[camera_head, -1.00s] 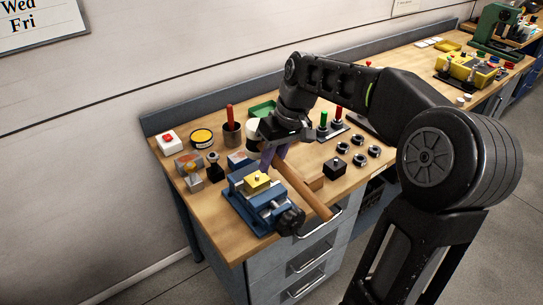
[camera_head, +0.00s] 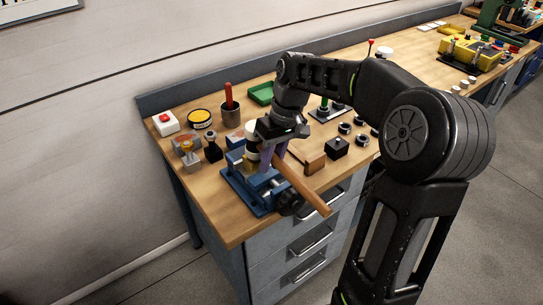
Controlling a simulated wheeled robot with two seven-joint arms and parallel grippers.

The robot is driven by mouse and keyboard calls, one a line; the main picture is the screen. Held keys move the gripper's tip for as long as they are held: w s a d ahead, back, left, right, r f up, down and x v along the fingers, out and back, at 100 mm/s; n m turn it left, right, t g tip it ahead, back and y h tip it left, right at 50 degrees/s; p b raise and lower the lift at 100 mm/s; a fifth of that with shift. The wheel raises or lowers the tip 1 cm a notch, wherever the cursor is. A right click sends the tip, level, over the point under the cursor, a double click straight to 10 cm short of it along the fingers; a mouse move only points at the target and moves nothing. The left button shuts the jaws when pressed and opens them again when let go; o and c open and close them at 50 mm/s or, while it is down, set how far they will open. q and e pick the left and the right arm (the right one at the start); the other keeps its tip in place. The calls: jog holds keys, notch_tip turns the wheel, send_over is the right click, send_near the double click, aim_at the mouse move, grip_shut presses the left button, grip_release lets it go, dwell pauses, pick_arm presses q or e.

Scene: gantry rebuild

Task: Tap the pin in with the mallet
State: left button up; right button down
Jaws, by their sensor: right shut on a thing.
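My right gripper (camera_head: 272,155) is shut on the mallet's wooden handle (camera_head: 303,190), which slants down to the right past the bench's front edge. A yellow block (camera_head: 249,165) in the vise is mostly hidden behind the head and the fingers. The pin is hidden, and I cannot tell whether the head touches it. My left gripper is not in view.
A red button box (camera_head: 165,123), a yellow-lidded tin (camera_head: 201,118) and a cup with a red-handled tool (camera_head: 230,115) stand behind and left of the vise. A black box (camera_head: 336,148) and several dark rings lie to the right. Bare bench (camera_head: 213,208) shows at front left.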

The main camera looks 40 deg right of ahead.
jog(key=shift+s+f, duration=0.2)
jog(key=shift+f, duration=0.35)
jog(key=p+v, duration=0.2)
jog(key=v, duration=0.1)
jog(key=a+p+v, duration=0.1)
jog(key=p+v, duration=0.1)
jog(key=w+p+v, duration=0.1)
jog(key=p+v, duration=0.2)
jog(key=shift+a+r, duration=0.2)
jog(key=shift+r, duration=0.3)
jog(key=shift+w+f, duration=0.1)
jog(key=shift+f, duration=0.05)
jog(key=shift+g, duration=0.9)
